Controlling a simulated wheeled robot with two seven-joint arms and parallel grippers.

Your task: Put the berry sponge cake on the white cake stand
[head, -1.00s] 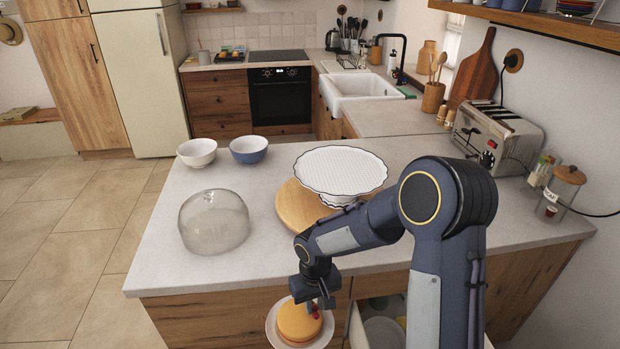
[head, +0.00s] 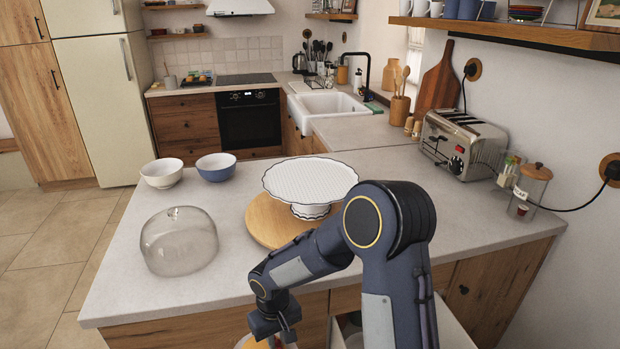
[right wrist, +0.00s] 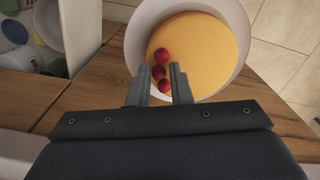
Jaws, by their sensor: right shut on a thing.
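The berry sponge cake (right wrist: 208,50) is a round yellow cake with red berries on its edge, on a pale plate (right wrist: 143,25) in the right wrist view. My right gripper (right wrist: 160,78) is shut on the cake at its berry edge; the exact contact is hard to see. In the head view the gripper (head: 274,334) is low, in front of the counter, with the cake mostly cut off by the bottom edge. The white cake stand (head: 310,181), with a dark scalloped rim, stands empty on a round wooden board (head: 262,222). My left gripper is not in view.
A clear glass dome (head: 179,243) stands left of the board. A white bowl (head: 161,173) and a blue bowl (head: 216,167) are behind it. A toaster (head: 474,144) and jar (head: 529,190) are at right. The counter's front left (head: 140,300) is clear.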

